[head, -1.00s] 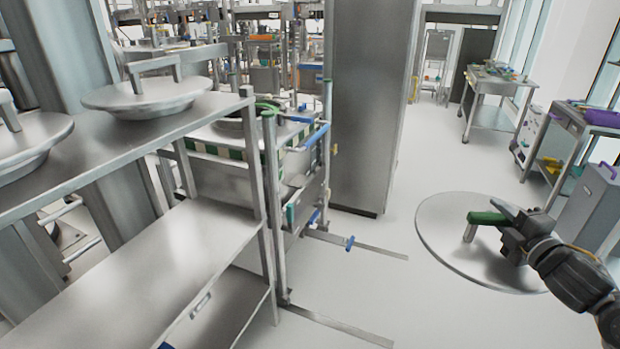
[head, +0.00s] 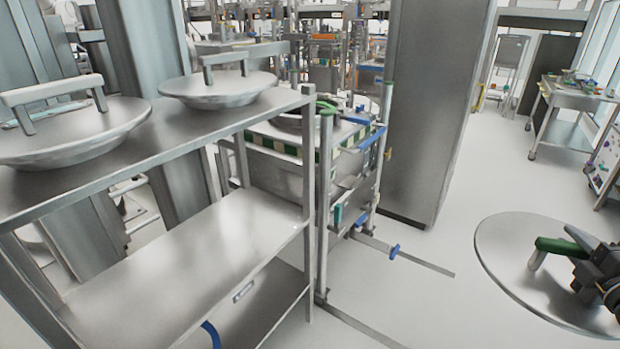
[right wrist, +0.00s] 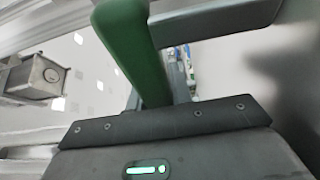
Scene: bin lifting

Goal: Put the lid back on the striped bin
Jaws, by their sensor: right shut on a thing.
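My right gripper (head: 590,258) is shut on the green handle (head: 560,246) of a round metal lid (head: 520,262). The lid is at the lower right of the head view, held out flat over the floor. In the right wrist view the green handle (right wrist: 130,50) runs between the fingers. The striped bin (head: 262,144), with a green-and-white band near its top, stands behind the shelf rack, at the middle of the head view. Posts and rack partly hide it, and its top opening is hard to make out. My left gripper is not in view.
A metal shelf rack (head: 190,238) fills the left, with two other lids (head: 225,88) on its top shelf. A frame with blue-tipped bars (head: 372,138) stands beside the bin. A tall metal cabinet (head: 425,110) stands behind. Open floor lies between rack and held lid.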

